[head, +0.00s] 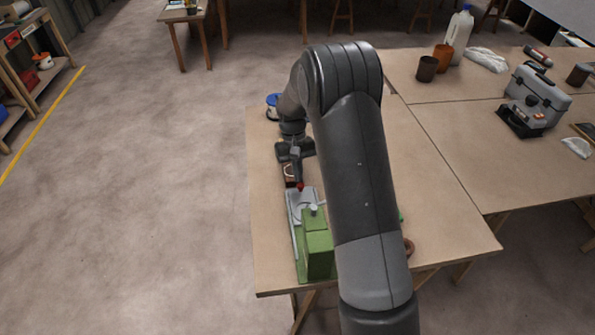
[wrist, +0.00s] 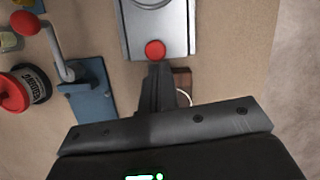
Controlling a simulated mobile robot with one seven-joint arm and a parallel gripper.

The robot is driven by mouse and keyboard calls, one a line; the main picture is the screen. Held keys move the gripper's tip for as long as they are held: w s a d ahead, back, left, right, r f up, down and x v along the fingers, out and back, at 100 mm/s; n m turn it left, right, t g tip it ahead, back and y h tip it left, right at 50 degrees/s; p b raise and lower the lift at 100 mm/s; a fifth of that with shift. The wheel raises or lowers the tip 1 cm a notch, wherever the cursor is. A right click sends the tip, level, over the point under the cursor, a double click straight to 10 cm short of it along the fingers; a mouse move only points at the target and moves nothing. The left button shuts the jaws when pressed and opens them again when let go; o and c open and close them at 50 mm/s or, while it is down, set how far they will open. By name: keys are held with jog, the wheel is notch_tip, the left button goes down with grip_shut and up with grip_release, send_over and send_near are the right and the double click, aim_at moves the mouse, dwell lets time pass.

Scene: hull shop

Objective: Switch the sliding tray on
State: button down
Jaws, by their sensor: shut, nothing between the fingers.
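A machine with a green housing (head: 318,243) and a grey metal plate (head: 301,205) stands on the near left part of the table. The plate shows at the top of the wrist view (wrist: 180,32), with a round red knob or button (wrist: 155,50) at its near end. The red part is also visible as a small spot in the head view (head: 300,186). My gripper (wrist: 157,68) is shut and empty, its fingertips right beside the red part; I cannot tell whether they touch. It also shows in the head view (head: 296,172). My arm hides part of the machine.
A blue bracket (wrist: 92,98) with a red-knobbed lever (wrist: 50,45) and a round tin (wrist: 30,85) lie left in the wrist view. A brown block (wrist: 183,77) lies beside my fingers. A grey toolbox (head: 540,92) stands far right. The floor at left is clear.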

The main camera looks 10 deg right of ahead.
aim_at(303, 197)
jog(key=s, duration=1)
jog(key=shift+s, duration=0.15)
jog(key=shift+w, duration=0.35)
jog(key=w, duration=0.1)
jog(key=w+r, duration=0.2)
jog(key=w, duration=0.1)
jog(key=shift+w+a, duration=0.1)
jog(key=shift+a, duration=0.25)
jog(key=v, duration=0.8)
jog(key=shift+r, duration=0.35)
jog(key=shift+r, duration=0.1)
